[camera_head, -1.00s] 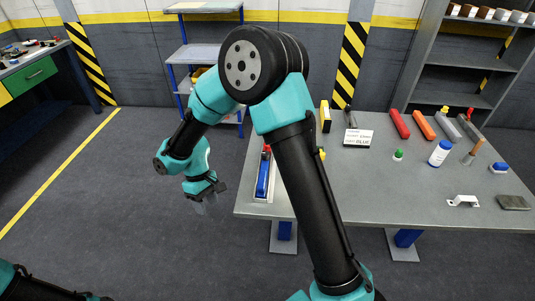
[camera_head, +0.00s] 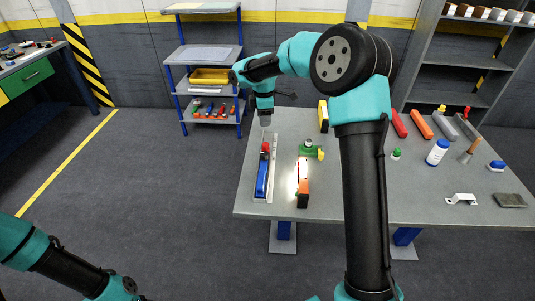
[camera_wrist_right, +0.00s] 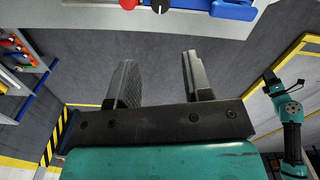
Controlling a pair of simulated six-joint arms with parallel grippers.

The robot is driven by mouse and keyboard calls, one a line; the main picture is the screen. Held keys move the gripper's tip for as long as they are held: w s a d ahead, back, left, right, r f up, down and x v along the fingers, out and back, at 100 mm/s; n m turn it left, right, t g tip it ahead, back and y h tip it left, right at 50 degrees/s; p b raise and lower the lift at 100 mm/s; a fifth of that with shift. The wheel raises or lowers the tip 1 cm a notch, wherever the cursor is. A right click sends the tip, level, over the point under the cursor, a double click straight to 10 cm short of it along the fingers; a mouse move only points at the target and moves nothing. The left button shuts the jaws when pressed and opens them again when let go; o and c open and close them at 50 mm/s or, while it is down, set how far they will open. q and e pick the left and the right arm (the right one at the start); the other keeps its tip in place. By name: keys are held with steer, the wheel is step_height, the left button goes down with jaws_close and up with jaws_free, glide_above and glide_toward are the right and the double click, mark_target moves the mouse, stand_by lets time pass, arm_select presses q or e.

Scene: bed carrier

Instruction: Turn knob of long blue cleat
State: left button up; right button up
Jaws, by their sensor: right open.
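A long blue piece (camera_head: 262,178), which I take to be the blue cleat, lies on a pale base plate at the table's left edge. A red knob (camera_head: 265,147) is at its far end. In the right wrist view the blue part (camera_wrist_right: 232,9), the red knob (camera_wrist_right: 128,4) and a dark knob (camera_wrist_right: 160,5) are cut by the top edge. My right gripper (camera_head: 265,118) hangs beyond the far end of the cleat. In the wrist view its two fingers (camera_wrist_right: 157,75) are apart and empty over floor.
To the right of the cleat are an orange-and-white piece (camera_head: 302,185) and a green fixture (camera_head: 308,149). A yellow block (camera_head: 323,115) stands behind. Bottles and coloured blocks fill the table's right side. A shelf rack (camera_head: 207,100) stands left of the table.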

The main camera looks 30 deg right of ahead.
mark_target(264, 153)
step_height(264, 153, down, 18)
steer(key=shift+r, duration=0.25)
stand_by(0.6)
steer(key=c, duration=0.7)
steer(key=shift+o, duration=0.2)
